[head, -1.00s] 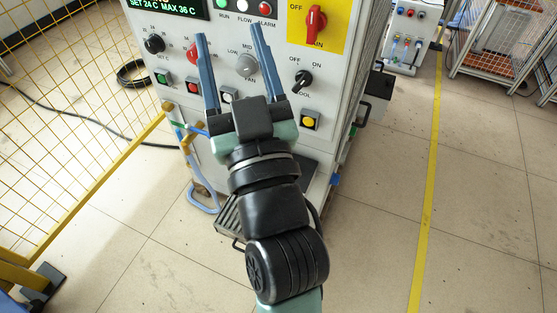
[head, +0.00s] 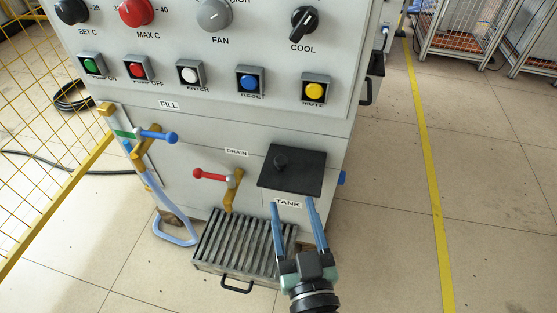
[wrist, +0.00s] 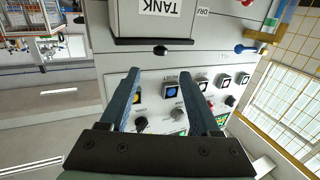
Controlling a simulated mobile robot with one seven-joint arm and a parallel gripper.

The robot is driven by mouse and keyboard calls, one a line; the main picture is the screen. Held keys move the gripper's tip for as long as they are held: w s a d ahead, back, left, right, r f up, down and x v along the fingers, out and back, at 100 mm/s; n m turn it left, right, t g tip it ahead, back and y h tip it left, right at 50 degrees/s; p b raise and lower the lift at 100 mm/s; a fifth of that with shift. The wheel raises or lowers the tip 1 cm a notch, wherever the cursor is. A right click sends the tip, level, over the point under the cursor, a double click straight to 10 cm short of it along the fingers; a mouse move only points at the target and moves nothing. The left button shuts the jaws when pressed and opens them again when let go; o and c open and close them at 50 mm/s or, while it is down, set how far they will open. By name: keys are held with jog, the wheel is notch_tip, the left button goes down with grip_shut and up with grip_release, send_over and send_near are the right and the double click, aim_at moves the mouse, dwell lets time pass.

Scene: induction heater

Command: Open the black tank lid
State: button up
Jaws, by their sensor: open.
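The black tank lid (head: 302,178) is a flat dark square plate with a small round black knob (head: 281,161). It lies closed over the tank at the lower right of the machine front, above the TANK label (head: 288,203). In the upside-down wrist view, the lid (wrist: 152,41) shows edge-on as a dark strip, with its knob (wrist: 160,50) just beyond the fingertips. My gripper (head: 293,203) has its two blue fingers apart and empty, pointing at the lid from the near side. In the wrist view, my gripper (wrist: 159,72) spans the knob's direction, seemingly without touching it.
Left of the lid are the red drain valve handle (head: 211,175) and the blue fill valve handle (head: 158,135). A slatted drain tray (head: 240,245) sits below on the floor. Buttons and dials fill the panel above.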

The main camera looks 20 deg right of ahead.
aim_at(283, 165)
jog(key=x, duration=1.2)
jog(key=shift+w+r, duration=0.1)
jog(key=shift+w, duration=0.1)
grip_shut()
dwell(1.0)
